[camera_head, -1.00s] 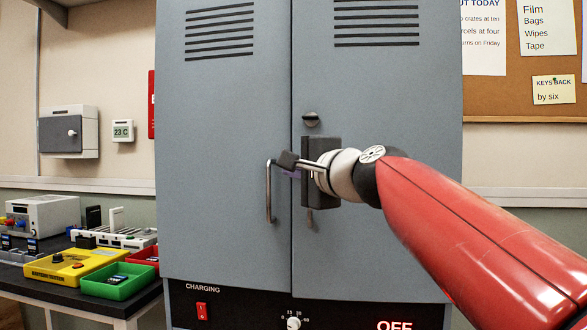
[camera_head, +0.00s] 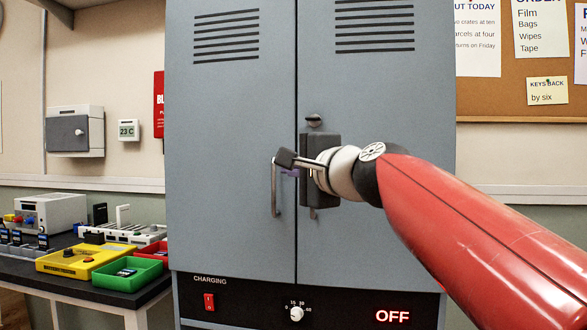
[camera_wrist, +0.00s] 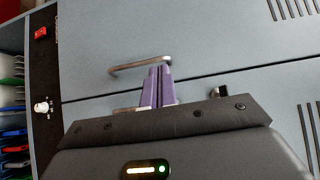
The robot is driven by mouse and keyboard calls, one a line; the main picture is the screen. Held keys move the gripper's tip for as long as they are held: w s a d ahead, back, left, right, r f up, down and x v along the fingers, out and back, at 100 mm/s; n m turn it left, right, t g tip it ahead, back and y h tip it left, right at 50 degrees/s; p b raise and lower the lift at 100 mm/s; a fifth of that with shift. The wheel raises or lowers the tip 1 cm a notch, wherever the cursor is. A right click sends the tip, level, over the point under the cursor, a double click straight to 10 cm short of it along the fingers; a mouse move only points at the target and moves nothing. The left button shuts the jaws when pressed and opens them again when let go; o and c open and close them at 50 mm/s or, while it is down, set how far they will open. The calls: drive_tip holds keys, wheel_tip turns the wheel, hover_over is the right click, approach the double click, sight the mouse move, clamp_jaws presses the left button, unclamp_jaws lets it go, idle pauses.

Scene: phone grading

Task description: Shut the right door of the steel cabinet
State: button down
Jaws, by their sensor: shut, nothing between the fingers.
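The grey steel cabinet (camera_head: 230,120) stands in front of me with two doors. The right door (camera_head: 385,110) looks flush with the left door (camera_head: 225,235), with only a thin dark seam between them in both views. My gripper (camera_head: 290,173) is shut and empty, its purple fingers by the seam at handle height. In the wrist view the fingers (camera_wrist: 158,87) lie beside the left door's bar handle (camera_wrist: 140,66); I cannot tell whether they touch anything. The right door's handle is mostly hidden behind my gripper. A lock knob (camera_head: 314,121) sits above.
Below the doors is a black panel with a red switch (camera_head: 209,302), a dial (camera_head: 297,314) and an "OFF" display (camera_head: 393,315). A table at the left holds a yellow box (camera_head: 75,260), a green tray (camera_head: 128,273) and devices. A cork board (camera_head: 520,108) hangs at the right.

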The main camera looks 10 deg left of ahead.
drive_tip(key=s, duration=0.9)
drive_tip(key=s+d+f+n+g+h, duration=0.15)
drive_tip(key=d+f+h, duration=0.25)
drive_tip(key=d+f, duration=0.45)
drive_tip(key=d+f+n+g+h, duration=0.1)
drive_tip(key=d+f+n+h, duration=0.35)
drive_tip(key=f, duration=0.75)
drive_tip(key=s+d+f+n+g+h, duration=0.1)
drive_tip(key=s+d+f+g+h, duration=0.1)
drive_tip(key=s+d+f, duration=0.4)
drive_tip(key=s+d+f+n+g+h, duration=0.1)
drive_tip(key=s+d+f, duration=0.6)
drive_tip(key=f, duration=0.9)
drive_tip(key=d+g+h, duration=0.1)
drive_tip(key=d, duration=0.2)
drive_tip(key=shift+s+d+f+n+b, duration=0.15)
drive_tip(key=shift+d+n+b, duration=0.2)
drive_tip(key=shift+n, duration=0.05)
drive_tip(key=shift+g+h, duration=0.25)
